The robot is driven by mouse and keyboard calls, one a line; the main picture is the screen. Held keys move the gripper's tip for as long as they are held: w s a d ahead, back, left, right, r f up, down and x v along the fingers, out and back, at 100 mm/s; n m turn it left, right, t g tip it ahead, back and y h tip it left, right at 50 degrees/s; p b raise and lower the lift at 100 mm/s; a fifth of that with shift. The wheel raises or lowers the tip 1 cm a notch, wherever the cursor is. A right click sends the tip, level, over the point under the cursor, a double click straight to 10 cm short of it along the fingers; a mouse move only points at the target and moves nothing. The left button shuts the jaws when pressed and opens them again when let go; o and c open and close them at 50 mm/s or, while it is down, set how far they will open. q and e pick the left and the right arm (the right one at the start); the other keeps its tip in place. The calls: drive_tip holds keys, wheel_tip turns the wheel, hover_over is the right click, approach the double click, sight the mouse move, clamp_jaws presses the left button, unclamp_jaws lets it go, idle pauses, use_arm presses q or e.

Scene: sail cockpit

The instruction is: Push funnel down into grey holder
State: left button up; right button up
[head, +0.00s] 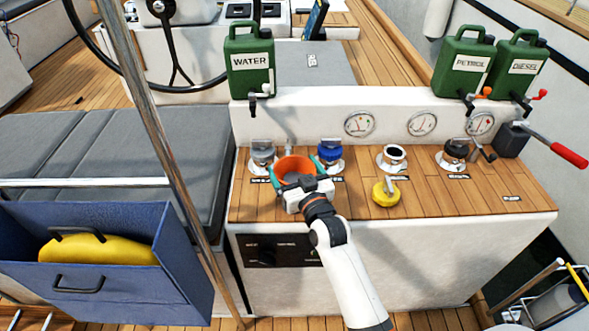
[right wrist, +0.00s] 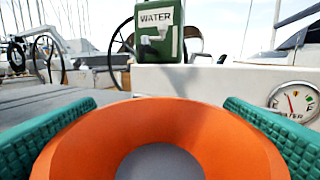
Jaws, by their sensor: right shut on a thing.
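The orange funnel (head: 296,163) is held between the green finger pads of my right gripper (head: 298,175), over the left part of the wooden-topped console. In the right wrist view the funnel (right wrist: 160,115) fills the lower middle, its wide mouth toward the camera, with a green pad of the right gripper (right wrist: 160,140) on each side. The funnel's lower end is hidden by its bowl and my gripper. No grey holder shows clearly under it, so I cannot tell whether the funnel touches one. My left gripper is not in view.
A grey-capped fitting (head: 262,152) stands left of the funnel and a blue-capped one (head: 331,152) right. An open filler (head: 392,157), a yellow cap (head: 385,193) and a black-capped fitting (head: 456,150) stand further right. The green WATER can (head: 250,75) stands behind.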

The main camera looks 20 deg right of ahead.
drive_tip(key=shift+f, duration=0.45)
drive_tip(key=o, duration=0.7)
drive_tip(key=shift+s+d+p, duration=0.1)
drive_tip(key=shift+s+p, duration=0.2)
drive_tip(key=shift+s, duration=0.55)
drive_tip(key=s+p, duration=0.1)
drive_tip(key=s, duration=0.2)
drive_tip(key=s+p, duration=0.1)
drive_tip(key=s, duration=0.2)
drive_tip(key=s+p, duration=0.2)
drive_tip(key=s, duration=0.1)
drive_tip(key=shift+s+d, duration=0.2)
drive_tip(key=shift+d, duration=0.15)
drive_tip(key=shift+f, duration=0.1)
